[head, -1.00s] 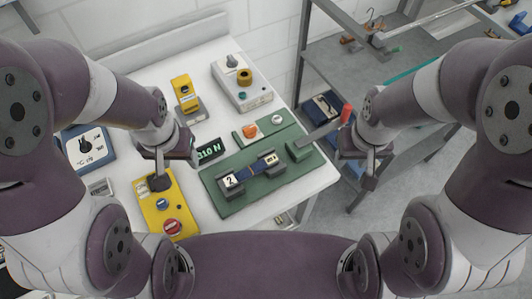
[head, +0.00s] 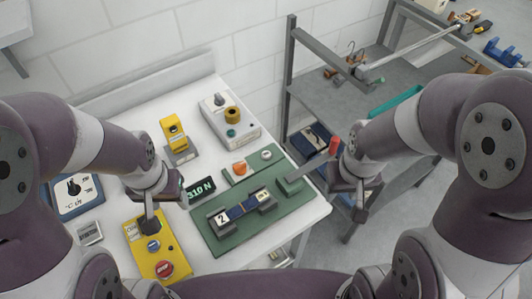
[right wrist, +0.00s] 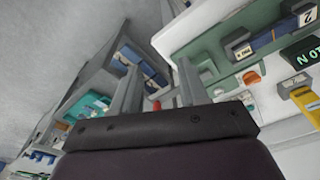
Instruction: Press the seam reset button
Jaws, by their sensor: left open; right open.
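No label reading "seam reset" is legible, so I cannot tell which button it is. A yellow control box (head: 135,262) at the front left carries a blue button (head: 153,245) and a red button (head: 164,269). My left gripper (head: 149,205) is open above the box's back end, over a dark part there; I cannot tell whether they touch. A green panel carries an orange button (head: 239,169) and a pale round button (head: 266,154). My right gripper (head: 353,198) is open beside a red-handled lever (head: 333,146). The right wrist view shows its fingers (right wrist: 158,92) apart.
A green fixture (head: 230,243) holds a blue-banded part. A grey shelf unit (head: 415,75) stands right.

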